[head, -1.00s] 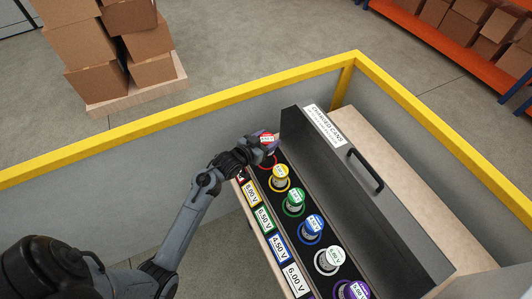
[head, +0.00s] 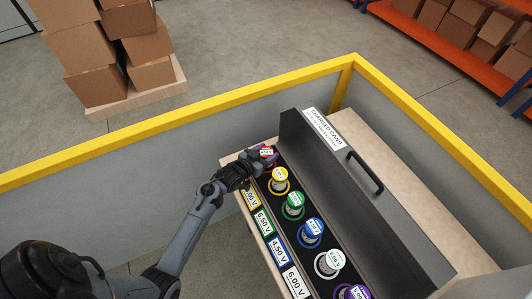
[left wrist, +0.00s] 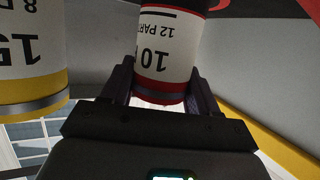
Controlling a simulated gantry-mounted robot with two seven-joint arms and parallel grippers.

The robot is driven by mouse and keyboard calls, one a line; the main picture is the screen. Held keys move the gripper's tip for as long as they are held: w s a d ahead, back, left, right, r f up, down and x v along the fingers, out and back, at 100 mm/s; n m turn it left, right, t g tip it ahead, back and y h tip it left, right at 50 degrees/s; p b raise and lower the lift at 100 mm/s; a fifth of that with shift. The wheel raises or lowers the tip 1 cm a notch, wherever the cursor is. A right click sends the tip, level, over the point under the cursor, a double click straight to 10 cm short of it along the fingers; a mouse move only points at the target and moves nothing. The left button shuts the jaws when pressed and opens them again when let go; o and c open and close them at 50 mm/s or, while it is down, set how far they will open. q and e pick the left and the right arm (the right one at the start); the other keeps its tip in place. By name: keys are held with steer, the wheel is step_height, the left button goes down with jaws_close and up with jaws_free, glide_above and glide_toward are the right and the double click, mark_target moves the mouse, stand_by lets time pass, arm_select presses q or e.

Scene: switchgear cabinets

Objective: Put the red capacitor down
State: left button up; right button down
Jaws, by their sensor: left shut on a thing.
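The red capacitor (head: 266,151) is at the far end of the row in the black tray, upright or nearly so. My left gripper (head: 251,165) is shut on it from the left side. In the left wrist view the capacitor (left wrist: 165,58) has a white label and a red band, and sits between the two dark fingers (left wrist: 160,88). The red ring at its place in the tray is largely hidden by the gripper and capacitor. I cannot tell whether its base touches the tray. My right gripper is not in view.
The yellow capacitor (head: 280,177) stands nearest; it also shows in the left wrist view (left wrist: 30,75). Green (head: 294,204), blue (head: 312,230), white (head: 330,261) and purple ones follow. A raised dark lid (head: 370,215) borders the row on the right. A yellow rail (head: 200,122) runs behind.

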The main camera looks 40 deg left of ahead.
arm_select(q)
steer(key=shift+s+a+f, duration=0.1)
steer(key=shift+s+f, duration=0.2)
steer(key=shift+f, duration=0.6)
steer(key=o, duration=1.2)
steer(key=shift+f+b, duration=0.2)
steer(key=shift+b, duration=0.1)
steer(key=shift+o, duration=0.2)
steer(key=shift+w+r, duration=0.1)
steer(key=shift+r, duration=0.65)
steer(key=v, duration=0.7)
steer(key=p+v, duration=0.1)
steer(key=v, duration=0.3)
steer(key=shift+r, duration=0.4)
steer(key=s+d+m+g, duration=0.1)
steer(key=s+d+g, duration=0.4)
steer(key=s+d, duration=0.2)
steer(key=s+d+m+g, duration=0.1)
steer(key=s+d+g, duration=0.5)
steer(key=s, duration=0.6)
steer(key=shift+s+d+r, duration=0.25)
steer(key=shift+d+r, duration=0.15)
steer(key=shift+d, duration=0.45)
